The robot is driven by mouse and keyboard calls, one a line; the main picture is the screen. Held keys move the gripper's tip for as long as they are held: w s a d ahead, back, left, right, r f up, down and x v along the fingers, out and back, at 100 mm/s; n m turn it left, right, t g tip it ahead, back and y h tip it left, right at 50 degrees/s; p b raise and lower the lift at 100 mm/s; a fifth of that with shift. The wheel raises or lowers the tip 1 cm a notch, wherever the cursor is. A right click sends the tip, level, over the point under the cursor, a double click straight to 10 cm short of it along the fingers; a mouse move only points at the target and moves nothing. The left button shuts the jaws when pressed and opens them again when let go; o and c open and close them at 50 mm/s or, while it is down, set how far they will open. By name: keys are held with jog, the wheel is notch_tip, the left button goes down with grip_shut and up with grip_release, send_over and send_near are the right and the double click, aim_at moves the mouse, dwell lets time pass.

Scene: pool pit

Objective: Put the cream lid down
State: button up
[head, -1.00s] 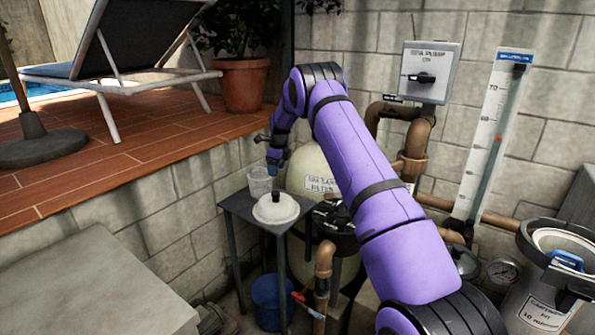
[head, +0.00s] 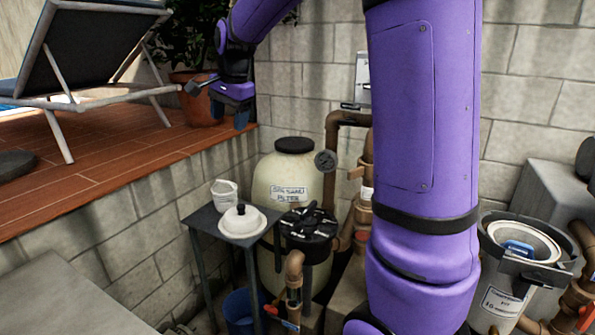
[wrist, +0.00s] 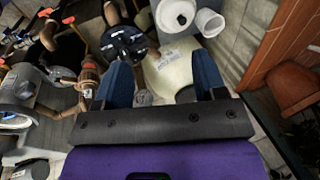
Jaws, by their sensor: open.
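The cream lid (head: 242,221), round with a dark knob on top, lies flat on a small dark side table (head: 201,216). It also shows in the wrist view (wrist: 174,14) at the top, with its dark knob visible. My gripper (head: 241,118) is raised well above the table and the lid, apart from both. In the wrist view my gripper (wrist: 164,82) has its two blue fingers spread apart with nothing between them.
A white cup-like container (head: 224,193) stands beside the lid on the table. Brown pipes, a tiled deck (head: 110,150) and a plant pot (head: 197,97) are nearby.

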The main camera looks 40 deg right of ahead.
jog(key=s+a+r+n+t, duration=0.1)
jog(key=s+a+r+n, duration=0.15)
jog(key=s, duration=0.55)
jog(key=s+a+r+n, duration=0.15)
jog(key=s+n, duration=0.25)
jog(key=s, duration=0.4)
jog(key=s+a+f+n, duration=0.1)
jog(key=s+n, duration=0.1)
jog(key=s, duration=0.3)
jog(key=s+a+f+n, duration=0.1)
jog(key=s+f+n, duration=0.1)
jog(key=s, duration=0.3)
jog(key=s+a+f+n+t, duration=0.1)
jog(key=s+f+n, duration=0.1)
jog(key=s, duration=0.4)
jog(key=shift+f+n, duration=0.25)
jog(key=shift+n, duration=0.6)
jog(key=shift+a, duration=0.1)
